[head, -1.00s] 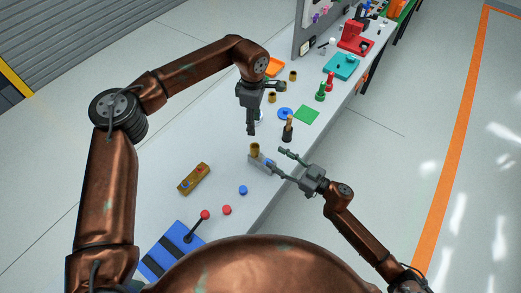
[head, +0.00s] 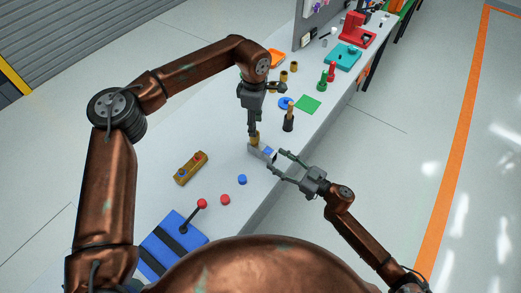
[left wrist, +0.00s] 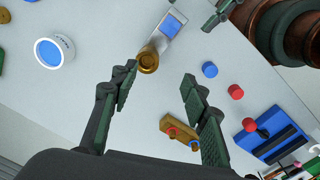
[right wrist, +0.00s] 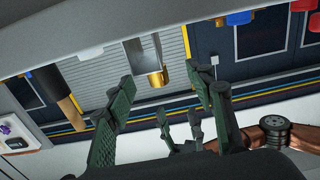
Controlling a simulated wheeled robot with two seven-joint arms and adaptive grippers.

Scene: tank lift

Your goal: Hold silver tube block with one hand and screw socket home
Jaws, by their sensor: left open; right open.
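The silver tube block (head: 255,149), with a blue face, lies near the bench's right edge; it also shows in the left wrist view (left wrist: 172,24) and the right wrist view (right wrist: 134,56). The brass socket (head: 255,138) stands at its left end; it shows as a round brass mouth in the left wrist view (left wrist: 148,61). My left gripper (head: 252,130) is open, pointing down just above the socket, which appears between its fingers, nearer one. My right gripper (head: 276,164) is open beside the block's right end, fingers pointing at it. Whether either touches is unclear.
The floor lies past the bench edge.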

